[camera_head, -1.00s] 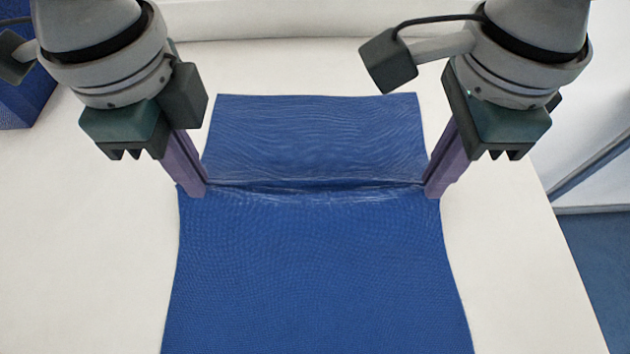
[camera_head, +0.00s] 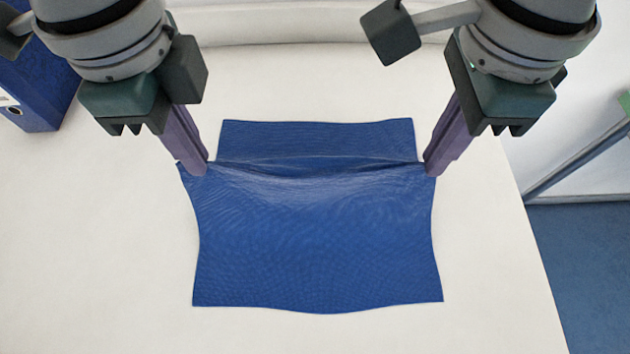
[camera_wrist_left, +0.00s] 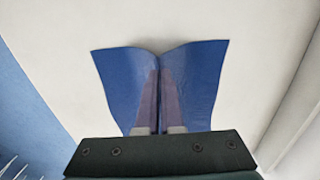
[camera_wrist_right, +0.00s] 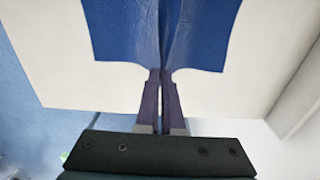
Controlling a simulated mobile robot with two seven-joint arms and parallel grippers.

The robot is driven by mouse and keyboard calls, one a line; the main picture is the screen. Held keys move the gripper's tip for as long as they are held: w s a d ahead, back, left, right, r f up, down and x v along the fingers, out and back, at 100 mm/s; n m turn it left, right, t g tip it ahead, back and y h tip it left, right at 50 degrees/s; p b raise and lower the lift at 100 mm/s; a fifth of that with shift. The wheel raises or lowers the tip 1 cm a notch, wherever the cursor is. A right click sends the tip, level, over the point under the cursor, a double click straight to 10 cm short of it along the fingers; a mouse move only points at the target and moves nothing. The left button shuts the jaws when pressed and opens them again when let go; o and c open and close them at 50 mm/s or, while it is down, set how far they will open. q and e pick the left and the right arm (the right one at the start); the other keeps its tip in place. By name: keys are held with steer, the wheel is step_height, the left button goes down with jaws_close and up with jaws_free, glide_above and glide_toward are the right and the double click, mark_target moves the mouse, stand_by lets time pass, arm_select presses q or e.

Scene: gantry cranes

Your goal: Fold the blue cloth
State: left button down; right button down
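The blue cloth (camera_head: 315,245) lies on the white table, its near part spread toward me and a narrower flap behind. A raised ridge runs across it between my two grippers and sags in the middle. My left gripper (camera_head: 203,170) is shut on the ridge's left end. My right gripper (camera_head: 430,172) is shut on its right end. In the left wrist view the fingers (camera_wrist_left: 160,100) are together, with cloth on both sides. In the right wrist view the fingers (camera_wrist_right: 162,75) are together at the cloth's pinched edge. How high the ridge is held I cannot tell.
The white table (camera_head: 100,240) is clear around the cloth. A blue binder-like object (camera_head: 38,90) stands at the far left. The table's right edge slants down to a blue floor (camera_head: 590,260). A pale raised border runs along the back.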

step_height(320, 180, up, 14)
steer(key=p, duration=1.2)
steer(key=shift+r+p, duration=0.15)
steer(key=shift+p, duration=0.2)
steer(key=shift+a, duration=0.1)
